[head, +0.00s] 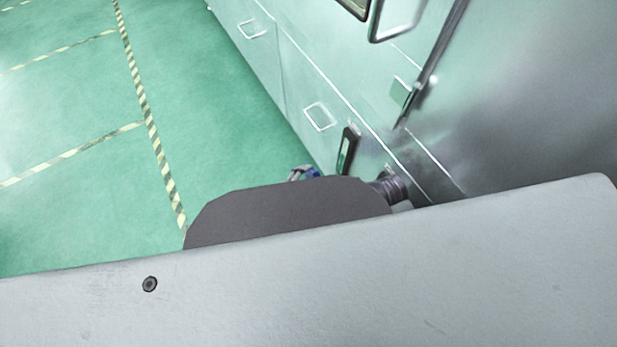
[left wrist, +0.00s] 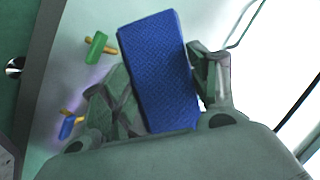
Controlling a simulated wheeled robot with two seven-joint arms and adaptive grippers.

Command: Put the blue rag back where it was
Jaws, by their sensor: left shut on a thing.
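The blue rag (left wrist: 158,70) shows in the left wrist view as a textured blue block between the two fingers of my left gripper (left wrist: 162,80). The gripper is shut on it, and the rag sticks out beyond the fingertips. In the head view only a small part of my left gripper (head: 300,173) shows, with a bit of blue beside it; a dark rounded shape and a large grey surface hide the rest. My right gripper is in neither view.
Pale cabinets with a square handle (head: 320,117) run along the right in the head view. Green floor (head: 210,110) with striped lines lies open at left. The left wrist view shows a green-handled item (left wrist: 95,48) and a blue-handled item (left wrist: 67,125) left of the gripper.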

